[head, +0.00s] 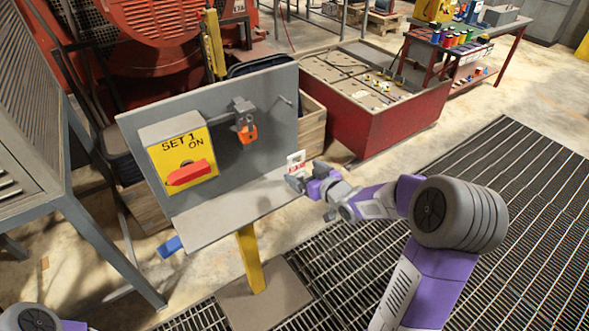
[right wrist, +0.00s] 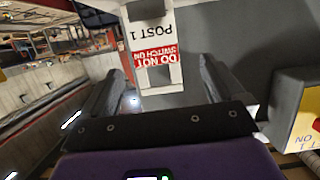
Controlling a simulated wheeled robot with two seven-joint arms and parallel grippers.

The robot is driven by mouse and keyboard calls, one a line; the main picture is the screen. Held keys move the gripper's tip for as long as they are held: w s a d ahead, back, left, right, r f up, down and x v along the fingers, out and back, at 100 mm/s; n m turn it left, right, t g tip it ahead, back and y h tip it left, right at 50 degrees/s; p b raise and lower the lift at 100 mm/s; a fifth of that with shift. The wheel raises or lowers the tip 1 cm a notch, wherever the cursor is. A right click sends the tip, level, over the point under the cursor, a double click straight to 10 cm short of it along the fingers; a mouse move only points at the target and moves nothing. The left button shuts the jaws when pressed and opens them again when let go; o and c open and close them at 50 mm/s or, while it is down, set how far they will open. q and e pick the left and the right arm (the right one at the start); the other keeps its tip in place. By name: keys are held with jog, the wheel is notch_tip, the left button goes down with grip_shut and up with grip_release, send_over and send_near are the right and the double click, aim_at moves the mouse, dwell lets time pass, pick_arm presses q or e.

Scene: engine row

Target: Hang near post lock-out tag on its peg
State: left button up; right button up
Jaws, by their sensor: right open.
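The lock-out tag (head: 296,158) is white with a red band and shows at the right end of the shelf on the post, low against the grey panel. In the right wrist view the tag (right wrist: 152,52) reads "POST 1" and "DO NOT SWITCH ON" and lies between the two fingers. My right gripper (head: 294,182) is open at the shelf's right end, close to the tag; whether a finger touches it I cannot tell. A thin peg (head: 285,100) sticks out of the panel's upper right, above the tag, with nothing on it.
The panel (head: 270,85) carries a yellow "SET 1 ON" box (head: 182,150) with a red handle and a grey bracket with an orange part (head: 248,133). A blue object (head: 170,246) shows below the shelf. A red bin (head: 400,118) stands behind.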

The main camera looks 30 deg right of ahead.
aim_at(297, 165)
jog(key=x, duration=0.5)
jog(key=shift+w+d+b, duration=0.25)
jog(key=shift+w+b, duration=0.05)
jog(key=shift+b, duration=0.05)
jog(key=c, duration=1)
notch_tip(297, 165, up, 10)
jog(key=p, duration=0.3)
jog(key=shift+p, duration=0.35)
